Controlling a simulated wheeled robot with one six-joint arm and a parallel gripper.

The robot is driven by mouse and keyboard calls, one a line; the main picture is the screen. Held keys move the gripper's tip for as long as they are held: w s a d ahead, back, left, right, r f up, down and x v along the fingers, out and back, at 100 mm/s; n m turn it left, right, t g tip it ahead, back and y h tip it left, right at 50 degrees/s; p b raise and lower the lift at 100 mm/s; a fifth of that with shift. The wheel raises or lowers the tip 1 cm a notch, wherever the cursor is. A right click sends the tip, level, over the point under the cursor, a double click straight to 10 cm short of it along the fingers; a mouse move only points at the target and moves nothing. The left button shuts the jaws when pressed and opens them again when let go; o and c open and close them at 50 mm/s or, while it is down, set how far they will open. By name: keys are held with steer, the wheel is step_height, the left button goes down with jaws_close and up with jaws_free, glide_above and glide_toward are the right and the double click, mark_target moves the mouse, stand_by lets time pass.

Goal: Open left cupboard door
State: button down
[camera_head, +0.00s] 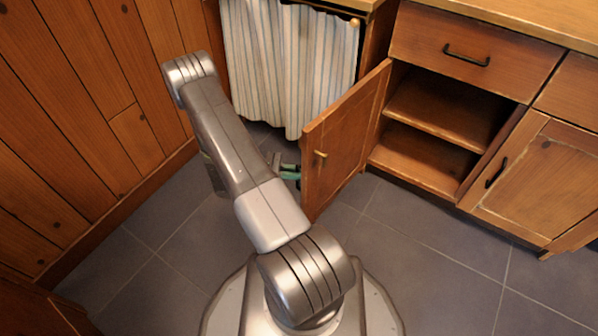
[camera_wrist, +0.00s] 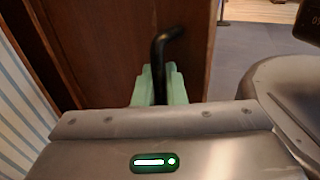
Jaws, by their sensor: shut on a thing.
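The left cupboard door (camera_head: 345,140) stands swung well out from the cupboard, its free edge toward me and a small brass knob on the face I see. My gripper (camera_head: 290,172) is on the far left side of the door, partly hidden by it. In the wrist view, the green fingers of my gripper (camera_wrist: 159,86) are shut on the black bent handle (camera_wrist: 166,42) of the door, which also shows there as a dark brown panel (camera_wrist: 105,40). The cupboard opening (camera_head: 440,115) shows empty shelves.
A striped curtain (camera_head: 290,65) hangs left of the door. A drawer (camera_head: 475,50) is above the opening, and a closed right door (camera_head: 540,185) has a black handle. A wooden wall (camera_head: 70,120) is on the left. Grey tiled floor (camera_head: 430,250) is clear at the right.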

stand_by(0.3)
steer(key=c, duration=1.6)
jaws_free()
steer(key=shift+a, duration=0.1)
steer(key=shift+c, duration=0.2)
steer(key=shift+a, duration=0.1)
steer(key=a+p, duration=0.2)
steer(key=a, duration=1.1)
steer(key=shift+w+a+p, duration=0.3)
steer(key=shift+w+p, duration=0.05)
steer(key=shift+w, duration=0.05)
steer(key=d+b, duration=0.1)
steer(key=d, duration=0.8)
steer(key=d+b, duration=0.1)
steer(key=d, duration=0.4)
steer(key=shift+s+b, duration=0.35)
steer(key=shift+s, duration=0.15)
